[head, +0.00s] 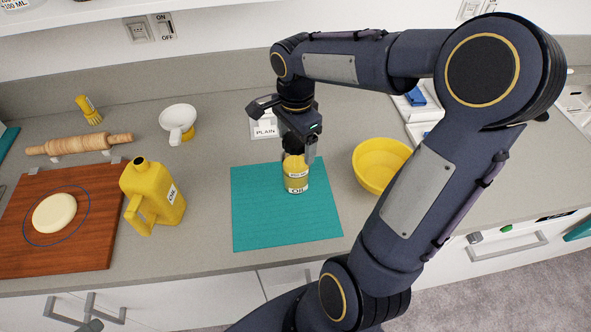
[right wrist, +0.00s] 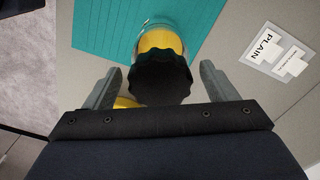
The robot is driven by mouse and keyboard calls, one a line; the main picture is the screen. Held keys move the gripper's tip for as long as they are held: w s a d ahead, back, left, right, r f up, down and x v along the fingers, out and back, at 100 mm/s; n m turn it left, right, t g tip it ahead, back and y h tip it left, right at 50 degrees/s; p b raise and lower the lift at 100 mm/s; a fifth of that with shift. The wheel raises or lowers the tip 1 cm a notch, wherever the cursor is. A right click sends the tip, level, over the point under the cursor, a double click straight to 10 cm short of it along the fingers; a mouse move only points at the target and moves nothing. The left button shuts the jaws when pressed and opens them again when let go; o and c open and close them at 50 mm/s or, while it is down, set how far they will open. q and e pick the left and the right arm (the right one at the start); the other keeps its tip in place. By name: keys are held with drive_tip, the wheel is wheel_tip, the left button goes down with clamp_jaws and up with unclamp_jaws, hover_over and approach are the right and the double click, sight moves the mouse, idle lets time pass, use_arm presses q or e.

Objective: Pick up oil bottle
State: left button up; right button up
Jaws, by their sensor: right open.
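A small yellow bottle (head: 296,182) with a white label reading OIL stands on the teal mat (head: 250,222). My right gripper (head: 298,156) points down over the top of this bottle. In the right wrist view the bottle's dark ridged cap (right wrist: 162,78) sits between the two grey fingers of the right gripper (right wrist: 161,72). The fingers are open, with a gap on each side of the cap. A larger yellow jug (head: 153,195) with a handle, also labelled OIL, stands left of the mat. My left gripper is not in view.
A yellow bowl (head: 380,164) stands close to the right of the mat. A wooden board (head: 92,255) with dough, a rolling pin (head: 80,144) and a white-and-yellow cup (head: 178,120) are at the left. The mat's front is clear.

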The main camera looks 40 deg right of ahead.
drive_tip(key=shift+f, duration=0.1)
drive_tip(key=shift+c, duration=0.5)
clamp_jaws()
